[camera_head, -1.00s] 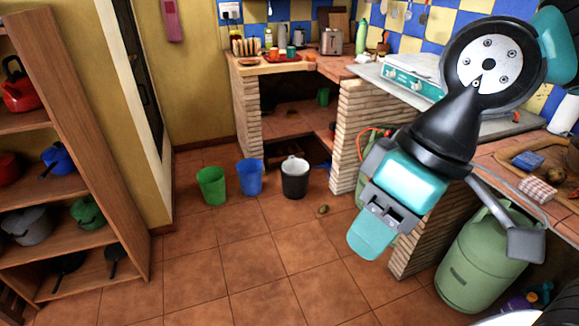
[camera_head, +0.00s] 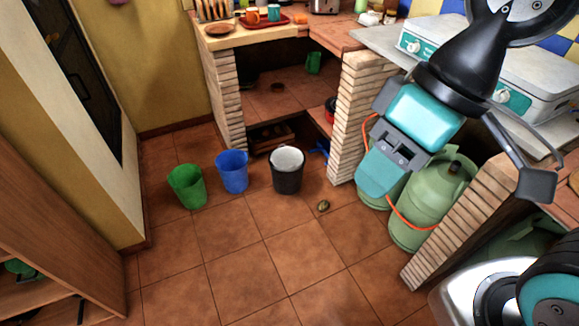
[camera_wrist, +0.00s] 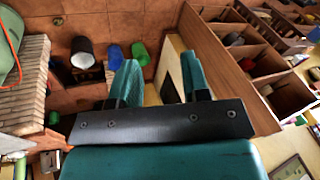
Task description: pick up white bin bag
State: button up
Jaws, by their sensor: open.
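The white bin bag (camera_head: 288,158) lines the dark bin (camera_head: 288,183), which stands upright on the tiled floor in front of the brick counter. Only its pale top and inside show. In the wrist view, the white bag (camera_wrist: 82,61) and the dark bin (camera_wrist: 81,44) appear small at the upper left. My gripper (camera_wrist: 160,62) is open, with two teal fingers apart and nothing between them. In the head view it is up at the right, well away from the bag.
A blue bucket (camera_head: 232,173) and a green bucket (camera_head: 187,187) stand left of the bin. A small brownish object (camera_head: 323,206) lies on the floor. Green gas cylinders (camera_head: 425,203) and a brick pillar (camera_head: 362,115) are at the right.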

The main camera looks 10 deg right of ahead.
aim_at(288, 158)
jog(key=u, duration=0.45)
jog(key=i, duration=2.75)
jog(key=z, duration=0.2)
